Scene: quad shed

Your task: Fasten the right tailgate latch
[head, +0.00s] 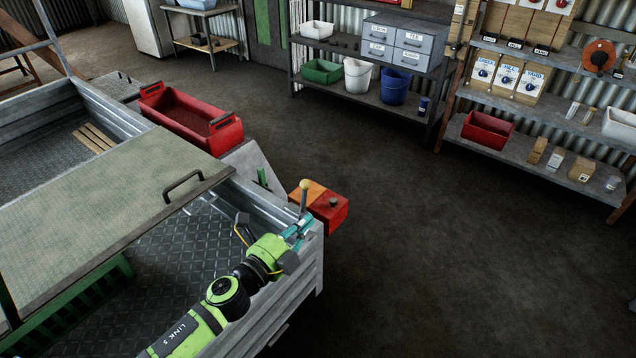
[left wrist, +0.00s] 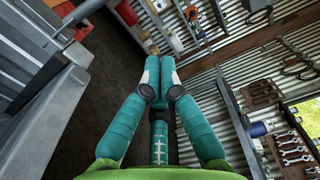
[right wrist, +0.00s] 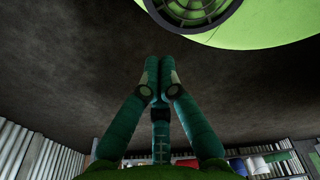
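A latch lever with a tan knob (head: 304,186) stands upright at the trailer bed's near right corner, beside a red and orange lamp block (head: 328,208). Its lower end is partly hidden by my left gripper. My left gripper (head: 300,228) is at that corner, just below the lever. I cannot tell from the head view whether they touch. In the left wrist view its two teal fingers (left wrist: 160,62) are together with nothing seen between them. My right gripper is outside the head view. In the right wrist view its fingers (right wrist: 159,65) are also together and empty.
The metal trailer bed (head: 305,270) fills the left side, with a grey lid panel (head: 100,205) and its black handle. A red bin (head: 190,118) stands beyond. Shelves (head: 540,150) with boxes line the back. The dark floor at the right is clear.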

